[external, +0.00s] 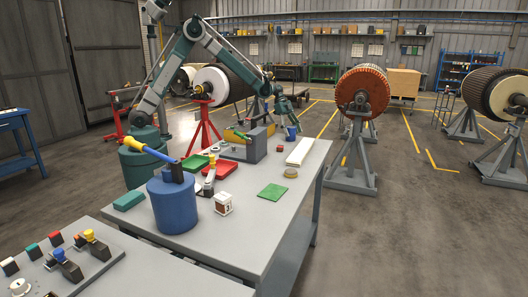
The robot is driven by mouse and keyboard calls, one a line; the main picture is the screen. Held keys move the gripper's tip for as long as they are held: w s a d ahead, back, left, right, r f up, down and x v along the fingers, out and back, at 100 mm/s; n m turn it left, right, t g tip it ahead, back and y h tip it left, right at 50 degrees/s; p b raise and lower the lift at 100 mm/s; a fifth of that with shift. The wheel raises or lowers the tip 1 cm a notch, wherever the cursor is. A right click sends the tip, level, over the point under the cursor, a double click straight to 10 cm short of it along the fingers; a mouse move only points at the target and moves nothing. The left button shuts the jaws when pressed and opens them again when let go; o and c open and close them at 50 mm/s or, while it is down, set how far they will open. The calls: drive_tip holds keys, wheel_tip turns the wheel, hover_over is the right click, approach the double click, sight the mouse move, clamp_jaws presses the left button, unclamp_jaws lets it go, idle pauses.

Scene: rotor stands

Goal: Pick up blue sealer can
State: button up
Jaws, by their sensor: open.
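A small blue can (291,133) stands upright on the grey workbench (262,222), near its far right edge. My gripper (287,120) is at the end of my arm, pointing down just above the can. Its jaws are open. At this size I cannot tell whether the fingertips reach around the can's top or touch it. No label on the can is readable.
A grey block-shaped fixture (246,147) stands left of the can. The front right of the benchtop is mostly clear.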

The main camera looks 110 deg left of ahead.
sight(294, 141)
drive_tip(key=shift+x, duration=1.55)
drive_tip(key=shift+r, duration=0.1)
drive_tip(key=c, duration=1.3)
